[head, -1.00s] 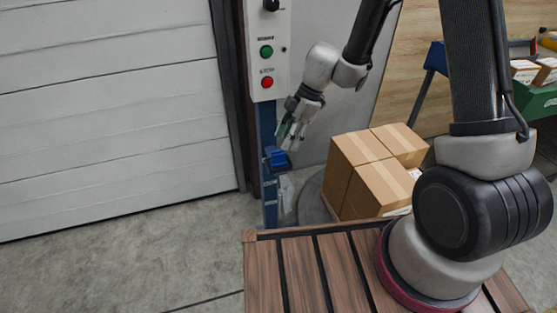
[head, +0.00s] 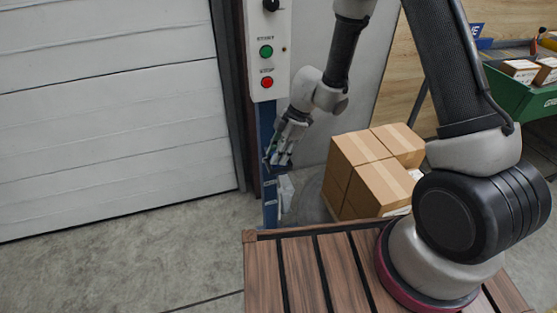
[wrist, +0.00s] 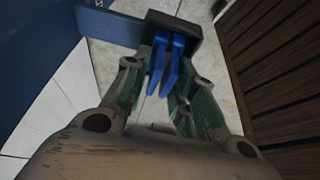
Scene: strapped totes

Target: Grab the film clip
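The film clip (wrist: 166,62) is a black block with two blue prongs, in the upper middle of the wrist view. It sits at the end of a blue arm from the blue post. My gripper (wrist: 160,80) is open, with one green-and-grey finger on each side of the blue prongs. I cannot tell whether the fingers touch them. In the head view my gripper (head: 279,158) is at the post and hides most of the clip. A pale, clear strip of film (head: 285,190) hangs below it.
The blue post (head: 269,120) carries a panel with green and red buttons (head: 266,66). Taped cartons (head: 370,170) stand to the right. The slatted wooden deck (head: 310,275) is in front. Bare floor (head: 130,250) lies to the left.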

